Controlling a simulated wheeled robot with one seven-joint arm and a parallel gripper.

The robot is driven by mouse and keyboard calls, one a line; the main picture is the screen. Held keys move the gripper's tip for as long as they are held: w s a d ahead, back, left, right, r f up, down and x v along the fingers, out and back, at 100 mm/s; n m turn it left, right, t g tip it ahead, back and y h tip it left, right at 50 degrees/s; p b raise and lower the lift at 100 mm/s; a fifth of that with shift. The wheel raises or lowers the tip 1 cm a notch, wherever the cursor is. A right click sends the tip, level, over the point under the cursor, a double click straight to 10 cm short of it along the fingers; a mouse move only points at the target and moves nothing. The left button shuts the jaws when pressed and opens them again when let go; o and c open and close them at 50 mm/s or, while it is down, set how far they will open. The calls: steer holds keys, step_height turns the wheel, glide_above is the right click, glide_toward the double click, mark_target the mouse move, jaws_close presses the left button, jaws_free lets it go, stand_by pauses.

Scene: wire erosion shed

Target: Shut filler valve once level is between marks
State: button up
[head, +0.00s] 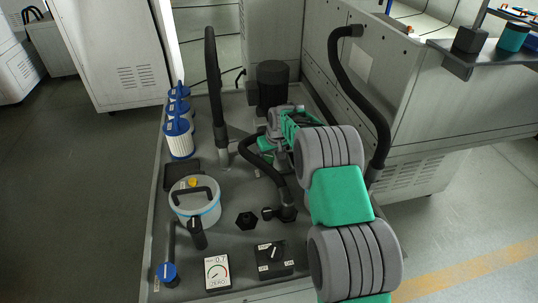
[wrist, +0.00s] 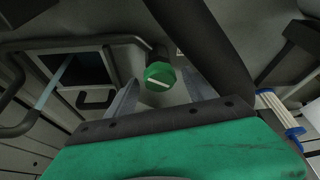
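In the wrist view, a green round knob (wrist: 159,77) with a white bar across its face sits on a grey stub. It is the only valve-like part there; no label can be read. My gripper (wrist: 160,82) has its two grey fingers apart, one on each side of the knob in the picture. I see no clear contact with it. In the head view, my gripper (head: 262,147) is low over the middle of the grey tray, and my arm hides part of that area. I cannot make out the level or its marks.
The grey tray (head: 148,250) carries black hoses (head: 213,80), a black motor (head: 272,85), white-blue filters (head: 179,140), a lidded pot (head: 194,208), a gauge (head: 217,273) and a switch box (head: 274,259). In the wrist view, a thick dark hose (wrist: 208,40) passes close beside the knob.

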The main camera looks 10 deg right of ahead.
steer(key=c, duration=1.2)
steer(key=shift+c, duration=0.2)
steer(key=shift+m, duration=0.4)
steer(key=m, duration=0.1)
steer(key=m+h+b, duration=0.1)
steer(key=m, duration=0.1)
steer(key=m+h+b, duration=0.1)
steer(key=m, duration=0.1)
steer(key=shift+a, duration=0.3)
steer(key=m+h, duration=0.1)
steer(key=m, duration=0.2)
steer(key=m+h, duration=0.1)
steer(key=m, duration=0.1)
steer(key=shift+w+a+m+g+b, duration=0.1)
steer(key=shift+w+m+g+b, duration=0.05)
steer(key=shift+m+g+b, duration=0.2)
steer(key=shift+g, duration=0.25)
steer(key=o, duration=1.4)
steer(key=v, duration=0.8)
steer(key=shift+a+f, duration=0.1)
